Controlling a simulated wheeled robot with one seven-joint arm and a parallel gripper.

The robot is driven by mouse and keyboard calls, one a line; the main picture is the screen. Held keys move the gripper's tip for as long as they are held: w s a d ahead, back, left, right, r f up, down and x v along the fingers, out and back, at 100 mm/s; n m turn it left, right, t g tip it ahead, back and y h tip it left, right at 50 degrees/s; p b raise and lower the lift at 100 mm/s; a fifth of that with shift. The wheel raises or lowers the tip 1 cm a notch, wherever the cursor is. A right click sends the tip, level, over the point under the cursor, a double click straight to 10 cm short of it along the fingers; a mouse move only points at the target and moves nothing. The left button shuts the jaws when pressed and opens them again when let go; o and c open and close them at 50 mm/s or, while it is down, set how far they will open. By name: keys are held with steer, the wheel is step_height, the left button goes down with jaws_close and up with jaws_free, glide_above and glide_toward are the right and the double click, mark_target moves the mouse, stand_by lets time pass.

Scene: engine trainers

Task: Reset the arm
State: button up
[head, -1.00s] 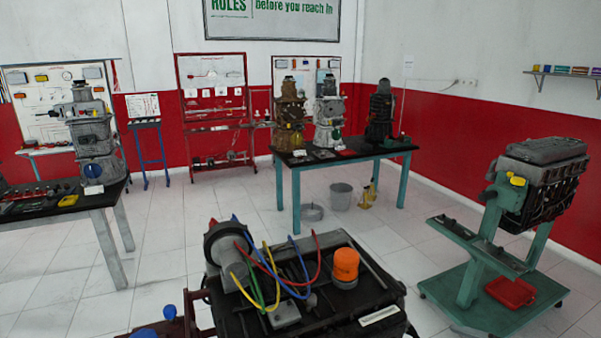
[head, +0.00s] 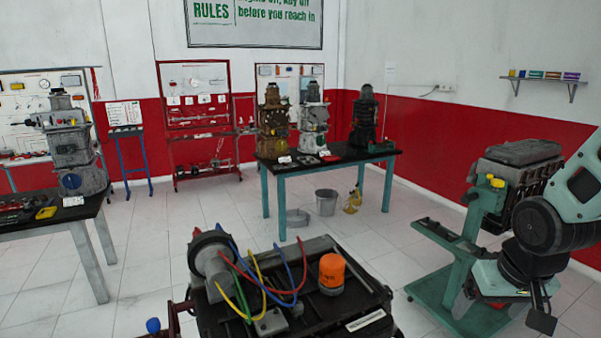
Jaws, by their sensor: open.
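My arm comes in from the right edge in the head view, with pale teal links and dark round joints. My gripper (head: 503,308) hangs low at its end, fingers pointing down and spread apart, with nothing seen between them but background. It shows in front of the green engine stand (head: 438,268) and hides part of its base and most of a red tray. The grey engine (head: 520,165) on that stand is partly covered by my arm.
Another bench (head: 45,226) is at left. Floor between them is clear.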

steer(key=s+a+f+n+g+b, duration=0.1)
steer(key=s+a+f+n+b, duration=0.2)
steer(key=s+a+b, duration=0.2)
steer(key=s+a+f+n+g+b, duration=0.1)
steer(key=s+a+f+n+b, duration=0.2)
steer(key=a, duration=0.5)
steer(key=s+a+f+n+g+y+b, duration=0.1)
steer(key=s+a+f+n+b, duration=0.2)
steer(key=s+a+b, duration=0.4)
steer(key=shift+a+f, duration=0.15)
steer(key=shift+f, duration=0.5)
steer(key=shift+c, duration=0.4)
